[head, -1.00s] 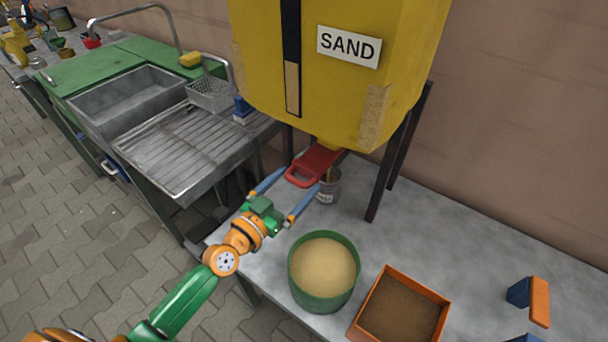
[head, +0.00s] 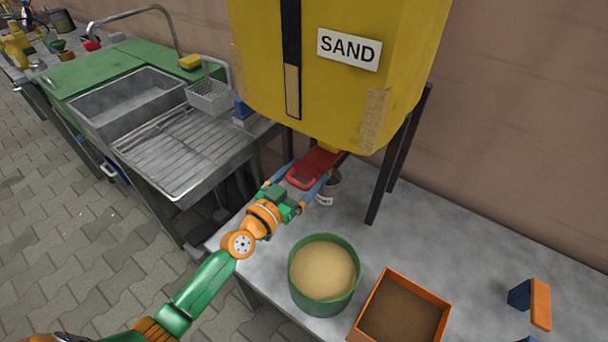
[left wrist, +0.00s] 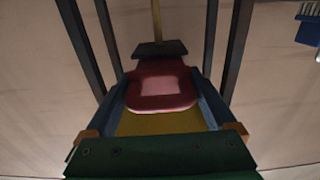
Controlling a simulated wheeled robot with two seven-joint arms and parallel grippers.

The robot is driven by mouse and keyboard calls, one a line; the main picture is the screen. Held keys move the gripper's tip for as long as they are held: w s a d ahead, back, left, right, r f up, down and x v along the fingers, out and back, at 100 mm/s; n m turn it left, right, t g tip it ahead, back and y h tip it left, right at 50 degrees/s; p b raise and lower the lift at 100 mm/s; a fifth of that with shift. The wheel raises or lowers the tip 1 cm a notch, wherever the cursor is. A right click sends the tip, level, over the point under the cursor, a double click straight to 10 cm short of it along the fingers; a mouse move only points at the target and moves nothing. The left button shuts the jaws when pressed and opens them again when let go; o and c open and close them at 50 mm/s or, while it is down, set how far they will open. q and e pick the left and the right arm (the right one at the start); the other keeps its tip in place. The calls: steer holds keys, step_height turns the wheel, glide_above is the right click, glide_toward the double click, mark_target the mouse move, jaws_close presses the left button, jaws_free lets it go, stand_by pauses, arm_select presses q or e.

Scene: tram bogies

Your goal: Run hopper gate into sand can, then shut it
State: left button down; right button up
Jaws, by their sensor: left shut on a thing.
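The yellow hopper (head: 345,90) marked SAND stands on dark legs over the grey bench. Its red gate plate with a looped handle (head: 301,178) sticks out below it towards me, and it also shows in the left wrist view (left wrist: 162,102). My left gripper (head: 300,186) is shut on this handle, a blue finger on each side. The small grey sand can (head: 327,190) stands on the bench under the hopper outlet. It is partly hidden by the gate and a finger, and its inside cannot be seen. My right gripper is not in view.
A green tub (head: 323,274) of sand and an orange box (head: 400,308) with brown filling stand in front on the bench. A blue and orange object (head: 540,304) is at the right. A sink (head: 135,105) with a drainer is at the left. The bench's middle right is clear.

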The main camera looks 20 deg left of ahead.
arm_select(q)
steer(key=shift+x, duration=0.95)
steer(key=shift+r, duration=0.1)
jaws_free()
steer(key=shift+w+d, duration=0.1)
steer(key=shift+d, duration=0.05)
steer(key=v, duration=0.7)
